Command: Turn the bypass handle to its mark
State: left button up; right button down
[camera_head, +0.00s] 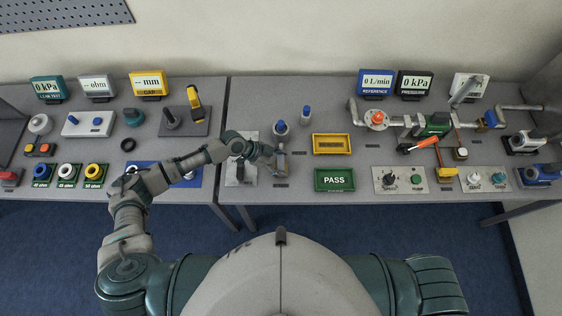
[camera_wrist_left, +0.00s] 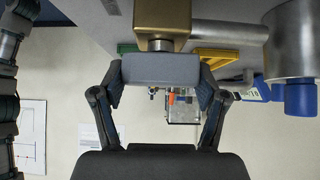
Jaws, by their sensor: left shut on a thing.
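My left gripper (camera_head: 275,158) is at the left part of the right-hand table. In the left wrist view (camera_wrist_left: 160,88) its two fingers are shut on the sides of a grey block-shaped handle (camera_wrist_left: 160,69). The handle sits on a short stem from a brass body (camera_wrist_left: 161,15), with a grey pipe (camera_wrist_left: 222,32) running off to the right. In the head view the grey handle (camera_head: 282,164) shows small beside the gripper. No label naming it as the bypass handle is readable, and I cannot make out its mark. My right gripper is out of view.
A blue-capped cylinder (camera_head: 280,128) stands just behind the gripper, with another blue-capped one (camera_head: 306,114) farther back. A yellow tray (camera_head: 332,144) and a green PASS tray (camera_head: 334,180) lie to the right. Pipework with an orange-red lever (camera_head: 424,143) fills the table's right side.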

pick_arm(q)
jog(key=shift+r+n+t+p, duration=0.2)
jog(key=shift+n+t+p, duration=1.15)
jog(key=shift+p, duration=0.9)
jog(key=shift+s+n+t+y+p, duration=0.1)
jog(key=shift+n+t+y+p, duration=0.45)
jog(key=shift+n, duration=0.5)
jog(key=shift+d+f+n+t, duration=0.15)
jog(key=shift+n+t, duration=0.45)
jog(key=shift+n, duration=0.3)
jog(key=n+t+y, duration=0.2)
jog(key=n, duration=0.2)
jog(key=shift+n+y, duration=0.3)
jog(key=shift+y, duration=0.05)
jog(key=n+t+y, duration=0.1)
jog(key=n+y, duration=0.2)
jog(key=n, duration=0.1)
jog(key=shift+t, duration=0.4)
jog(key=shift+n+y, duration=1)
jog(key=shift+n, duration=0.3)
jog(key=o, duration=1.2)
jog(key=shift+c, duration=0.2)
